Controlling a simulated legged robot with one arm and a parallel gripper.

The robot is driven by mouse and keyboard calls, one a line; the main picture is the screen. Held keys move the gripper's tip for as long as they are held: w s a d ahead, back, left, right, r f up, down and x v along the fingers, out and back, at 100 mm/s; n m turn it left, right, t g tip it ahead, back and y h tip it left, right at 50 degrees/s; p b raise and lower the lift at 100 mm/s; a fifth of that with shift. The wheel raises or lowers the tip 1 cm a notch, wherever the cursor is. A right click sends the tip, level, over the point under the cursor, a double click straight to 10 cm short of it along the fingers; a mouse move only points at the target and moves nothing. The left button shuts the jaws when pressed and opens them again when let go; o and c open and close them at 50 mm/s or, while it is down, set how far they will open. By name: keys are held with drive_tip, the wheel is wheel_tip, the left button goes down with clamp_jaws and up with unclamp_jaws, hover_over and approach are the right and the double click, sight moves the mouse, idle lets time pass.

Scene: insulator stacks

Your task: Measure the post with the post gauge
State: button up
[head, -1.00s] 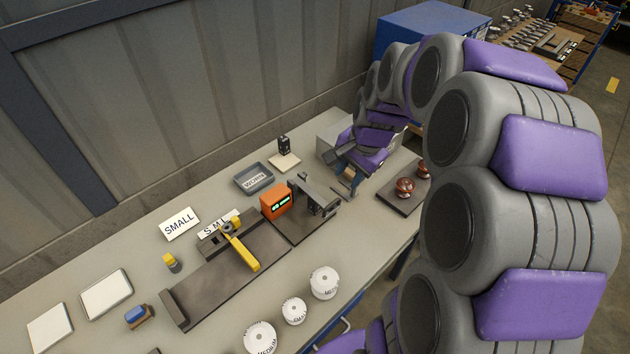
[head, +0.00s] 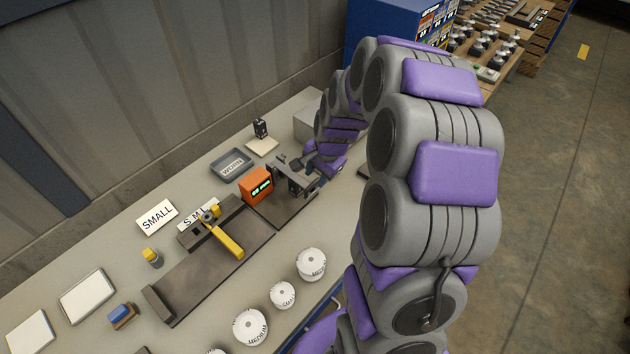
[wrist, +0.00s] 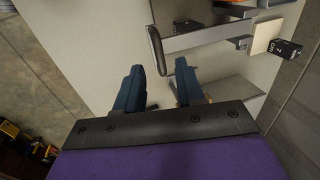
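My gripper (wrist: 159,88) is open in the wrist view, with two dark blue fingers apart and nothing visibly held. In the head view my gripper (head: 306,168) is beside a grey barred fixture (head: 291,182) next to an orange box with a green display (head: 257,187). In the wrist view a grey bar (wrist: 200,41) with a dark end lies just beyond the fingertips. A dark sliding gauge with a yellow arm (head: 228,240) stands left of the orange box by an "S M L" card. I cannot tell which device is the post gauge. No post is clearly identifiable.
A tray marked WORN (head: 231,165) and a black block (head: 261,128) by a cream pad are behind the fixture. My arm covers the table's right end.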

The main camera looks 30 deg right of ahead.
sight(313, 183)
drive_tip(key=shift+x, duration=1.6)
drive_tip(key=shift+a, duration=0.1)
clamp_jaws()
